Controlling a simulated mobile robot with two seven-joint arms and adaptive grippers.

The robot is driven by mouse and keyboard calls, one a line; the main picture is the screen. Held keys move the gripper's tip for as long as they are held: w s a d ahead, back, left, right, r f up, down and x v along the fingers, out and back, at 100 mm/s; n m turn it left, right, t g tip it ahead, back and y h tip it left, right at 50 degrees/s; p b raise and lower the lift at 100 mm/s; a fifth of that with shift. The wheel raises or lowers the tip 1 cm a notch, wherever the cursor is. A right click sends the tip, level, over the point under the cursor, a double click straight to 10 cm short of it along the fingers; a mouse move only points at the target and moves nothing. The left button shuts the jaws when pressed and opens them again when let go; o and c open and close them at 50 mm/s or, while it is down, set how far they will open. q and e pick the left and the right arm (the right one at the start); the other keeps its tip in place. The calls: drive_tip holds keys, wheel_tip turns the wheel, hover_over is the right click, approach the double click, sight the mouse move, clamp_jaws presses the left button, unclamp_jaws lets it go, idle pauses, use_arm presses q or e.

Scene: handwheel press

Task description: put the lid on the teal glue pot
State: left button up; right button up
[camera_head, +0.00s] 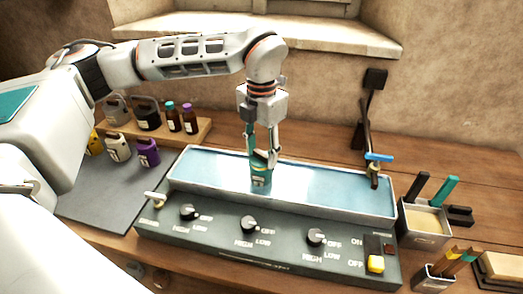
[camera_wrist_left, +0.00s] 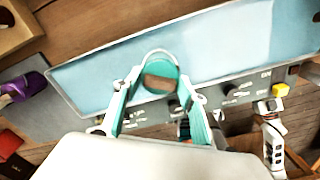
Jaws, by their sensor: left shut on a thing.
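The teal glue pot (camera_head: 261,179) stands upright in the left-middle part of the long water bath (camera_head: 335,190). My left gripper (camera_head: 263,155) comes down from above and is shut at the top of the pot.
Several other pots, among them a purple one (camera_head: 148,153), and small bottles (camera_head: 181,120) stand at the left. The bath's dark panel (camera_head: 270,240) has knobs and a yellow switch (camera_head: 376,264). A blue-handled tap (camera_head: 379,157) and tool holder (camera_head: 424,222) are at the right.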

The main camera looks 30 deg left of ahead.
use_arm(q)
drive_tip(key=o, duration=1.1)
drive_tip(key=o, duration=0.5)
drive_tip(key=shift+c, duration=0.2)
drive_tip(key=shift+r+p, duration=0.75)
drive_tip(key=shift+r, duration=2.75)
